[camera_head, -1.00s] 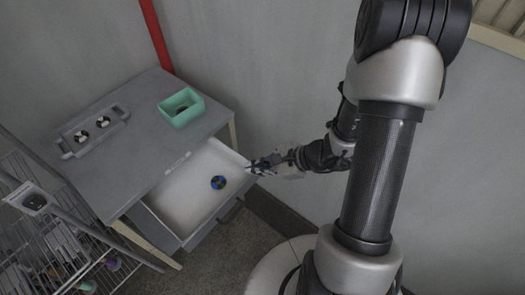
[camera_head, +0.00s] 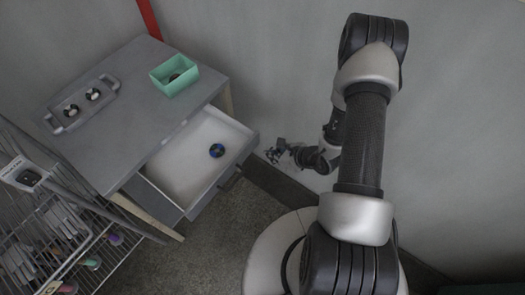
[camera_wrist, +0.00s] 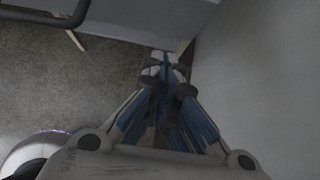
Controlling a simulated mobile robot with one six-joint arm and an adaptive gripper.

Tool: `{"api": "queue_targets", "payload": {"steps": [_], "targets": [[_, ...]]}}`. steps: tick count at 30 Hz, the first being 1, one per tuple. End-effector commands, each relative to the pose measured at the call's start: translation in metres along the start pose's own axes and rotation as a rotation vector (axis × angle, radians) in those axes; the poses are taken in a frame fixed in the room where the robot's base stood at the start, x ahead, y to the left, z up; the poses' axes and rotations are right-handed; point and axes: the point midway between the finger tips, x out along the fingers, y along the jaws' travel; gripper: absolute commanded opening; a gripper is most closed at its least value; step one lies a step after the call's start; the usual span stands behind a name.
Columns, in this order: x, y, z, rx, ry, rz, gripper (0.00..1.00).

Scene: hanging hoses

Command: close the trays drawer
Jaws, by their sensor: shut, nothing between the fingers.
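The trays drawer (camera_head: 190,178) is a white-lined drawer pulled out from under a grey table. A small dark round object with blue on it (camera_head: 217,150) lies inside. The drawer front carries a handle (camera_head: 229,180). My gripper (camera_head: 272,154) is just right of the drawer's right front corner, apart from it, near the wall. In the wrist view my gripper (camera_wrist: 165,58) is shut and empty, with its fingers together. A grey panel (camera_wrist: 150,12), probably part of the drawer, and a dark bar (camera_wrist: 50,18) show at the top there.
The grey table (camera_head: 135,110) bears a green box (camera_head: 174,75) and a grey tray (camera_head: 83,103) with two round parts. A wire rack (camera_head: 60,225) stands at the left. A wall (camera_head: 270,70) lies behind and to the right. Floor (camera_head: 225,235) in front is clear.

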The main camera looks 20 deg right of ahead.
Motion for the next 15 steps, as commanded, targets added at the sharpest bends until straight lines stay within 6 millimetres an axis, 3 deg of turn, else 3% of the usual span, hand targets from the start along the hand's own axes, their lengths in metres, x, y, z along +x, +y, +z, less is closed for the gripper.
{"api": "queue_targets", "payload": {"steps": [6,15], "targets": [[0.024,0.000,0.021,-0.005,-0.001,0.001,0.00],[0.030,0.000,0.029,0.000,-0.001,0.000,0.00]]}}
